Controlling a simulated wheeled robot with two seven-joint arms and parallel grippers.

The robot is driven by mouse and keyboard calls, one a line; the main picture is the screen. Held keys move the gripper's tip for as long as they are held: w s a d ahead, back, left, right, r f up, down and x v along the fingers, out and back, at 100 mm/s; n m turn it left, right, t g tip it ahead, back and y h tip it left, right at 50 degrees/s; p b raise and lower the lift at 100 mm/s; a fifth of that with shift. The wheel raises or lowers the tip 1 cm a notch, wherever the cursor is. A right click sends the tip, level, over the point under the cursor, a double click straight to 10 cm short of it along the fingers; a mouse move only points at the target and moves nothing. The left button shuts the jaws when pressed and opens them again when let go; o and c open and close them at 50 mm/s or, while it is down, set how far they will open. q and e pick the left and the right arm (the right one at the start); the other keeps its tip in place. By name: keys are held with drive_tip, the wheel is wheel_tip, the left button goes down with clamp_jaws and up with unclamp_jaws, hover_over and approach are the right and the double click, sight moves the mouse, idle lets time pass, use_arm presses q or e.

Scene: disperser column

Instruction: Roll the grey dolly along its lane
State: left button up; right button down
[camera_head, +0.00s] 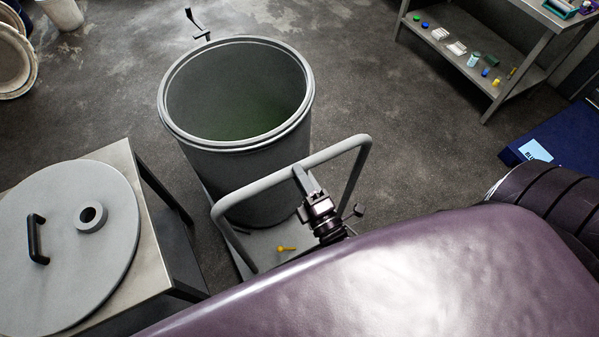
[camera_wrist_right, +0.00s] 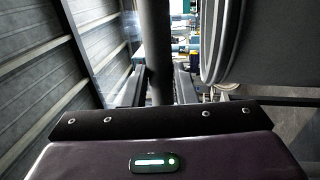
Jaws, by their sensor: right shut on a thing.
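The grey dolly stands on the floor in the middle of the head view, with a looped tube handle (camera_head: 262,185) and a low flat deck (camera_head: 262,245). A large open grey drum (camera_head: 185,150) stands on it, with greenish contents or shading inside. My right gripper (camera_head: 304,178) is shut on the top bar of the handle. In the right wrist view the handle bar (camera_wrist_right: 157,45) runs upright between the fingers, and the drum (camera_wrist_right: 270,45) is at the upper right. My left gripper is in neither view.
A metal table (camera_head: 150,215) with a grey lid (camera_head: 75,250) stands close on the left. A shelf unit (camera_head: 480,55) with small items is at the upper right. A blue platform (camera_head: 565,135) lies at the right. Floor beyond the drum is largely clear.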

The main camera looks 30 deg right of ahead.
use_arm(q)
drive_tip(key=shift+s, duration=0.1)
use_arm(e)
drive_tip(key=shift+w+d+r, duration=0.15)
drive_tip(key=shift+w+r, duration=0.1)
drive_tip(key=shift+r, duration=0.25)
drive_tip(key=c, duration=1.2)
unclamp_jaws()
drive_tip(key=shift+s, duration=0.15)
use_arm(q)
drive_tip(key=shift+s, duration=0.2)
use_arm(e)
drive_tip(key=shift+s+f, duration=0.1)
drive_tip(key=shift+f, duration=0.05)
drive_tip(key=shift+f, duration=0.1)
use_arm(q)
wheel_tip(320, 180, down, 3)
drive_tip(key=b, duration=0.2)
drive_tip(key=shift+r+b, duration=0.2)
drive_tip(key=shift+b, duration=0.1)
use_arm(e)
drive_tip(key=s, duration=0.2)
drive_tip(key=s+f, duration=0.1)
drive_tip(key=s, duration=0.4)
drive_tip(key=shift+s+d+f, duration=0.1)
drive_tip(key=shift+s+f, duration=0.1)
drive_tip(key=shift+s, duration=0.1)
drive_tip(key=shift+o, duration=0.2)
